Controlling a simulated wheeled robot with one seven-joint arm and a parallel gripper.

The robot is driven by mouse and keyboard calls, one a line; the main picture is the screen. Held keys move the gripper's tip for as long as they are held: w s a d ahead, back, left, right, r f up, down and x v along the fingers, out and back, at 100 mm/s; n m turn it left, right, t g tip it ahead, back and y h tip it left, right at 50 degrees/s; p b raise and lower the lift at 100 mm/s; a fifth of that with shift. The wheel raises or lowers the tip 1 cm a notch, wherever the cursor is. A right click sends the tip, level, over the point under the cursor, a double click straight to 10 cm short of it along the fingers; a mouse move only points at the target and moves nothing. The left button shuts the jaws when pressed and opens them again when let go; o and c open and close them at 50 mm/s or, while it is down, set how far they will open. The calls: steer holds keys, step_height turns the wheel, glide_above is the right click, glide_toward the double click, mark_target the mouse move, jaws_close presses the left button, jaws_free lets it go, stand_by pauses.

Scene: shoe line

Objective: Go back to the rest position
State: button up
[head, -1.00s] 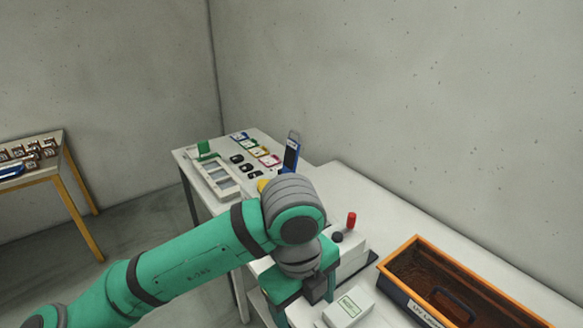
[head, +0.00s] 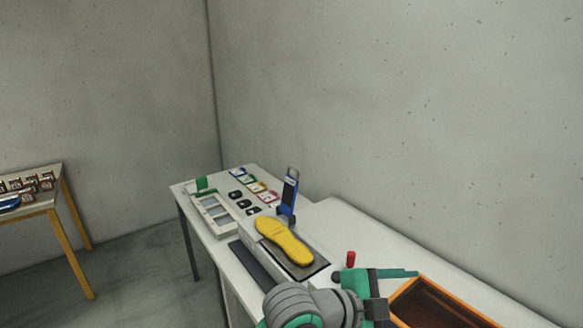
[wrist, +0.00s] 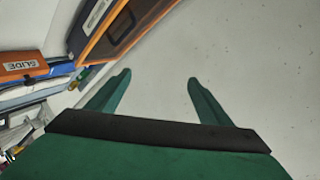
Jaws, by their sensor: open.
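My gripper shows in the head view (head: 415,273) at the lower right, above the worktable and beside the orange-rimmed box, with its fingers pointing right. In the wrist view my gripper (wrist: 158,88) has its two green fingers spread apart with nothing between them, only pale grey surface behind. My folded arm covers part of the table's front and part of the box in the head view.
A yellow insole (head: 284,241) lies on a device on the white table (head: 350,228). A blue handheld device (head: 289,190) stands behind it. The orange-rimmed box (head: 447,299) is near my gripper, and a red knob (head: 351,258) is close. A second table (head: 50,200) stands left.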

steer(key=w+a+f+n+t+h, duration=0.15)
steer(key=w+n+t, duration=0.25)
steer(key=n+t, duration=0.55)
steer(key=s+a+f+n+t+y, duration=0.1)
steer(key=s+a+f+n+y, duration=0.1)
steer(key=f, duration=0.4)
steer(key=s+a+f+n+t+y, duration=0.1)
steer(key=s+a+f+n+y, duration=0.2)
steer(key=a+f+n+y, duration=0.1)
steer(key=s+a+f+n+t+y, duration=0.1)
steer(key=a+f+n+y, duration=0.3)
steer(key=f+n, duration=0.4)
steer(key=shift+s+f+y, duration=0.15)
steer(key=shift+s+y, duration=0.2)
steer(key=shift+s, duration=0.45)
steer(key=s+a+f+y, duration=0.1)
steer(key=s+a+f, duration=0.1)
steer(key=s, duration=0.6)
steer(key=s+a+f+g+y, duration=0.1)
steer(key=s+a+f, duration=0.2)
steer(key=s, duration=0.6)
steer(key=s+a+f+g+y, duration=0.1)
steer(key=s+a+f+y, duration=0.1)
steer(key=s+a, duration=0.4)
steer(key=s+f+m, duration=0.1)
steer(key=s, duration=0.2)
steer(key=shift+f, duration=0.25)
steer(key=shift+c, duration=0.6)
